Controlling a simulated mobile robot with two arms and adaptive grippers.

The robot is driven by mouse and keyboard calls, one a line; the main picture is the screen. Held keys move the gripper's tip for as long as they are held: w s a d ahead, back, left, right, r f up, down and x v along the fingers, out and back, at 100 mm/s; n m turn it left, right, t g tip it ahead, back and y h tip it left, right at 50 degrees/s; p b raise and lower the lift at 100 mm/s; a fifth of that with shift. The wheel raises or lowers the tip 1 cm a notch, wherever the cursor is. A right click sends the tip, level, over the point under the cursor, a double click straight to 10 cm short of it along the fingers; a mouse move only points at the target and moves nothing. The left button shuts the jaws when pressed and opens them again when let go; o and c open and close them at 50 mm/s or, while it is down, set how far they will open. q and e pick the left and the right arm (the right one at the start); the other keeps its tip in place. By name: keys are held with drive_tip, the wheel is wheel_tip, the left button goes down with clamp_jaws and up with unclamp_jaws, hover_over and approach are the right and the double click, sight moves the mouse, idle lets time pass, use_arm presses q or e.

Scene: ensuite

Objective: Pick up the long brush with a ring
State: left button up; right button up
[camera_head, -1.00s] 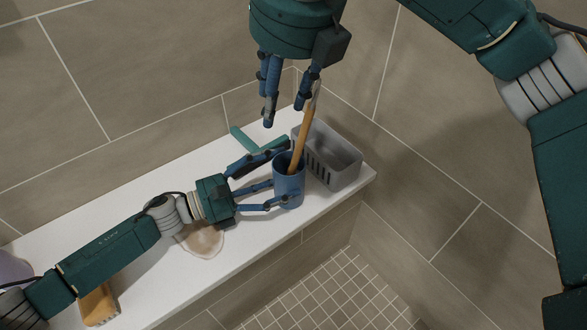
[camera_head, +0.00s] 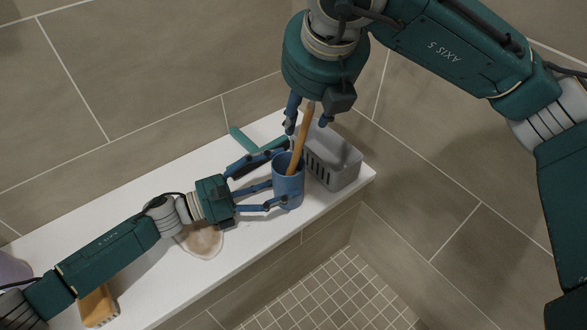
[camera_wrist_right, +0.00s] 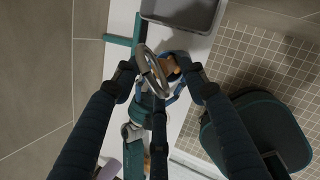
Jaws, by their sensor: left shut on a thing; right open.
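The long brush (camera_head: 301,150) has a wooden handle and leans upright in a blue cup (camera_head: 290,188) on the white ledge. Its lower end is hidden in the cup. In the right wrist view a metal ring (camera_wrist_right: 146,70) shows at the top of its handle. My left gripper (camera_head: 276,178) is shut on the blue cup from the left, with fingers on both sides. My right gripper (camera_head: 308,122) is open above the cup, its fingers around the top of the handle. In the right wrist view its fingertips (camera_wrist_right: 157,78) are spread on either side of the ring, apart from it.
A grey slotted basket (camera_head: 335,172) stands just right of the cup. A teal squeegee-like tool (camera_head: 241,138) lies behind it. A pale brown puddle-like patch (camera_head: 204,242) and a wooden brush (camera_head: 98,306) are on the ledge (camera_head: 150,235) at left. Tiled walls rise behind.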

sight(304, 121)
drive_tip(key=x, duration=0.4)
drive_tip(key=shift+d, duration=0.15)
clamp_jaws()
wheel_tip(304, 121, up, 10)
drive_tip(key=shift+r, duration=0.1)
idle(0.4)
use_arm(q)
drive_tip(key=o, duration=1.3)
drive_tip(key=shift+c, duration=0.2)
